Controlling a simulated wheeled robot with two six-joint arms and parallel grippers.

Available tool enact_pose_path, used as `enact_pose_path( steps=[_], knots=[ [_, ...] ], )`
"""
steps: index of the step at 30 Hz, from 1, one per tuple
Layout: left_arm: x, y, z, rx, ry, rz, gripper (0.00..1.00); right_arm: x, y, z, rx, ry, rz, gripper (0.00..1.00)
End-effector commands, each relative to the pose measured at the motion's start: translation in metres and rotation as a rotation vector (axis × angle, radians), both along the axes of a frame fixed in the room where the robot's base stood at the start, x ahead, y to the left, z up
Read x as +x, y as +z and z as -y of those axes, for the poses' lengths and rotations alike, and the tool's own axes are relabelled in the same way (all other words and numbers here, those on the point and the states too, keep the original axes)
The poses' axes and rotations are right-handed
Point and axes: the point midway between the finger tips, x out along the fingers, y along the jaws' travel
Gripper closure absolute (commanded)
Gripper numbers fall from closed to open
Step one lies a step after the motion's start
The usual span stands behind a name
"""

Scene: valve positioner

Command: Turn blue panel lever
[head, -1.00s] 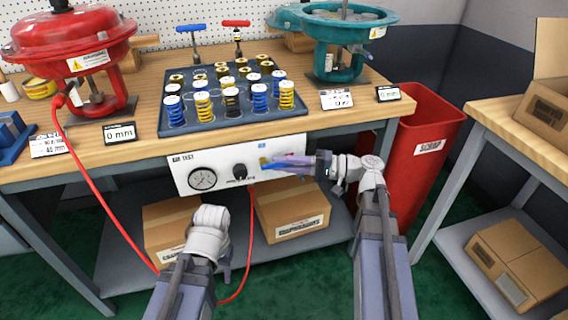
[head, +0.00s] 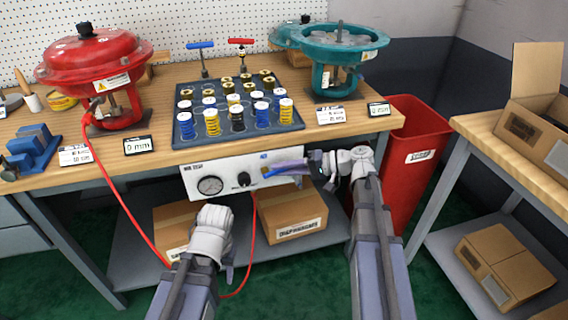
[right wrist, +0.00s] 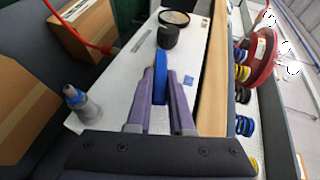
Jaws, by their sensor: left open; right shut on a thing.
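The white air test panel (head: 200,193) hangs under the bench's front edge. Its blue lever (head: 270,174) sticks out at the right part of the panel. My right gripper (head: 283,169) is at the lever; in the right wrist view its two purple fingers (right wrist: 161,83) are shut on the blue lever (right wrist: 160,63), one on each side. The lever's pivot is hidden by my gripper. My left gripper (head: 228,262) is open and empty, low in front of the panel, partly hidden by its own wrist.
A gauge (head: 210,185) and a black knob (head: 244,179) sit left of the lever. A red hose (head: 254,230) hangs below the panel. Cardboard boxes (head: 292,215) stand on the lower shelf. A red scrap bin (head: 420,150) is at the right.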

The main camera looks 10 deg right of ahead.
Motion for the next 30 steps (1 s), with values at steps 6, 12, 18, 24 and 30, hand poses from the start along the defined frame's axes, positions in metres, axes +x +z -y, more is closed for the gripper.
enact_pose_path(
  steps=[6, 12, 18, 24, 30],
  knots=[
    [-0.001, 0.053, 0.001, -0.006, 0.002, -0.003, 0.50, -0.001, 0.020, -0.005, -0.174, 0.003, 0.004, 1.00],
    [-0.001, 0.093, 0.002, -0.009, 0.004, -0.004, 0.50, -0.002, 0.027, -0.011, -0.363, 0.004, 0.012, 1.00],
    [-0.001, 0.126, 0.002, -0.009, 0.004, -0.004, 0.50, -0.002, 0.032, -0.018, -0.552, 0.006, 0.018, 1.00],
    [-0.001, 0.152, 0.002, -0.009, 0.004, -0.004, 0.50, -0.003, 0.036, -0.026, -0.742, 0.007, 0.026, 1.00],
    [-0.001, 0.169, 0.002, -0.009, 0.004, -0.003, 0.50, -0.003, 0.037, -0.033, -0.924, 0.008, 0.032, 1.00]
  ],
)
